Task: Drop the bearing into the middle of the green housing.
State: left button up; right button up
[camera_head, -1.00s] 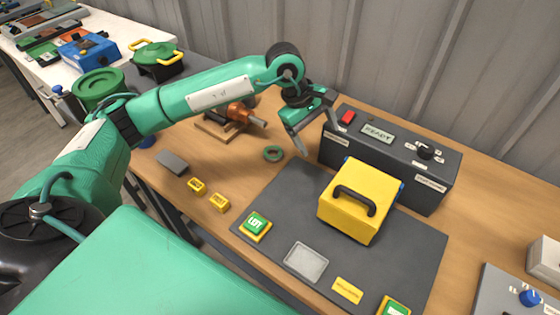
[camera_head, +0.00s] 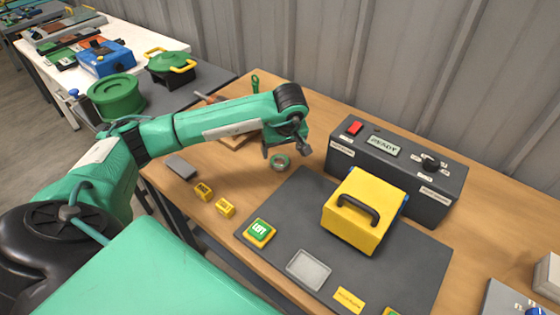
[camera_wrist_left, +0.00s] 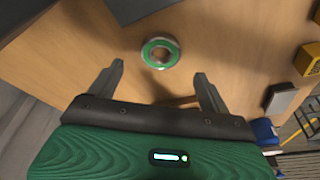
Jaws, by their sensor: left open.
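A small green ring-shaped part (camera_head: 280,163) lies flat on the wooden table, left of the dark mat. It also shows in the left wrist view (camera_wrist_left: 160,53), with pale metallic rims and a brown centre. I cannot tell whether a separate bearing sits inside it, and no loose bearing shows elsewhere. My left gripper (camera_head: 285,152) is open, its fingers apart and pointing down close to this ring. In the left wrist view the ring lies just beyond the gap between the open fingertips (camera_wrist_left: 159,70), with nothing between them. My right gripper is not in view.
A yellow box (camera_head: 358,222) with a black handle stands on the dark mat (camera_head: 298,197). A dark control box (camera_head: 395,172) stands behind it. Yellow blocks (camera_head: 225,207) and a grey block (camera_head: 181,166) lie left. A green drum (camera_head: 116,97) stands farther left.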

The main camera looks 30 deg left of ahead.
aim_at(279, 163)
pick_arm(q)
jog(key=shift+a+f, duration=0.1)
jog(key=shift+f, duration=0.45)
jog(key=p+x, duration=0.1)
jog(key=x, duration=0.2)
jog(key=shift+f, duration=0.25)
jog(key=shift+w+a+f, duration=0.15)
jog(key=shift+f, duration=0.3)
jog(key=c, duration=1.3)
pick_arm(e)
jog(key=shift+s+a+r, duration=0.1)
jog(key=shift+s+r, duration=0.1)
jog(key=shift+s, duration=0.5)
pick_arm(q)
jog(key=shift+r, duration=0.1)
